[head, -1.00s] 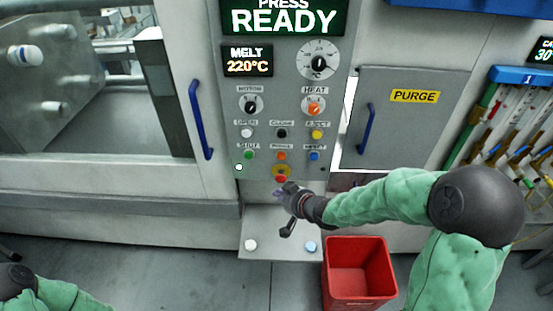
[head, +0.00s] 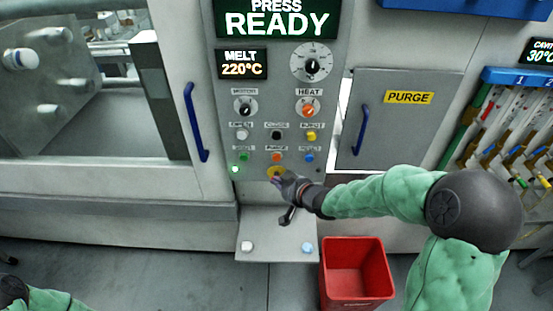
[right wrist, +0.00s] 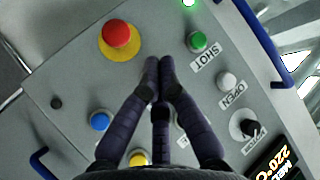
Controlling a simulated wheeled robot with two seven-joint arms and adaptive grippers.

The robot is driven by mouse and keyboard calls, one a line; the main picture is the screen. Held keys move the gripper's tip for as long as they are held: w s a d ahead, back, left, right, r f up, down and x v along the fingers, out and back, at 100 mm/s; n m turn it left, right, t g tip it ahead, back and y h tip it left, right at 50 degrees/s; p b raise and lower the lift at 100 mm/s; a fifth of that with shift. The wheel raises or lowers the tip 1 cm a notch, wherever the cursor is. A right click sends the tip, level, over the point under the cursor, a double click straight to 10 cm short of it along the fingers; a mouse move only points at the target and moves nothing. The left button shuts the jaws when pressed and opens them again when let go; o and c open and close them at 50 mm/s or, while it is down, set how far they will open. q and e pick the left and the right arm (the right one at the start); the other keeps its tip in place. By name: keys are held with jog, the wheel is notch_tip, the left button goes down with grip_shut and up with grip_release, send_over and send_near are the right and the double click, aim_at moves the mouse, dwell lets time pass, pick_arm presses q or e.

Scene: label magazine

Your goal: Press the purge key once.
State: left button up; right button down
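The purge key is the small orange button (head: 277,157) under its label in the lower button rows of the grey panel, in the head view. My right gripper (head: 277,180) is just below it, over the yellow ring (head: 276,170) of the red stop button, which it mostly hides. In the right wrist view the right gripper's fingers (right wrist: 159,66) are together at the tips with nothing between them. The purge key is hidden behind the fingers there; the red stop button (right wrist: 117,34) shows to their upper left. My left gripper is out of view.
Close by are the green shot button (right wrist: 198,41), the white open button (right wrist: 228,80), a blue button (right wrist: 100,121) and a yellow one (right wrist: 138,158). A shelf (head: 277,240) juts out below the panel, with a red bin (head: 356,275) to its right.

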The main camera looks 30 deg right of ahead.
aim_at(277, 158)
jog(key=w+d+p, duration=0.1)
jog(key=w+d, duration=0.2)
jog(key=w, duration=0.2)
jog(key=shift+w+d+p, duration=0.25)
jog(key=shift+w+p, duration=0.1)
dwell(1.3)
jog(key=shift+w+d+p, duration=0.25)
jog(key=shift+w+p, duration=0.05)
jog(key=shift+w, duration=0.05)
jog(key=shift+w+d, duration=0.2)
jog(key=shift+w, duration=0.2)
dwell(0.9)
jog(key=shift+s, duration=0.1)
jog(key=shift+s+a, duration=0.45)
jog(key=shift+s, duration=0.2)
